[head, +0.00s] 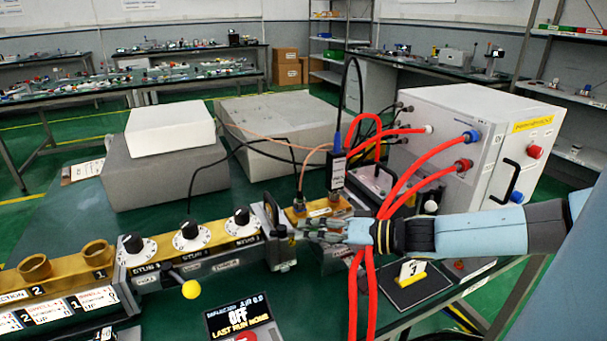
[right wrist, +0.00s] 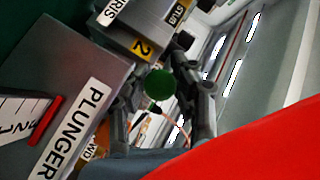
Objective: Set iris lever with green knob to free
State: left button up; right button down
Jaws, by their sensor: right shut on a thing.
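The green knob (right wrist: 159,84) of the iris lever shows in the right wrist view, between the two fingers of my right gripper (right wrist: 160,72). The gripper is shut on the lever at this knob. The lever's stem and exact angle are hidden. A grey block labelled IRIS (right wrist: 118,14) sits beyond the fingers. In the head view, my right gripper (head: 308,228) reaches in from the right against the dark upright iris unit (head: 279,250) on the brass waveguide line. The knob is hidden there. My left gripper is not in view.
Red hoses (head: 362,290) hang close to my right wrist and cross the right wrist view. A plunger block (right wrist: 62,75) stands close beside the gripper. Three black stub knobs (head: 188,230) and a yellow-knobbed lever (head: 190,288) lie left. A white generator box (head: 450,130) stands behind.

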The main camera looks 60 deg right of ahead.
jog(key=shift+w+d+r, duration=0.15)
jog(key=shift+w+r, duration=0.05)
jog(key=shift+w, duration=0.05)
jog(key=c, duration=1.5)
grip_release()
jog(key=o, duration=0.5)
jog(key=shift+s+d+f, duration=0.15)
jog(key=shift+d, duration=0.05)
jog(key=shift+a, duration=0.1)
jog(key=shift+s, duration=0.1)
jog(key=shift+s, duration=0.2)
jog(key=v, duration=0.7)
jog(key=shift+s, duration=0.2)
jog(key=shift+s, duration=0.1)
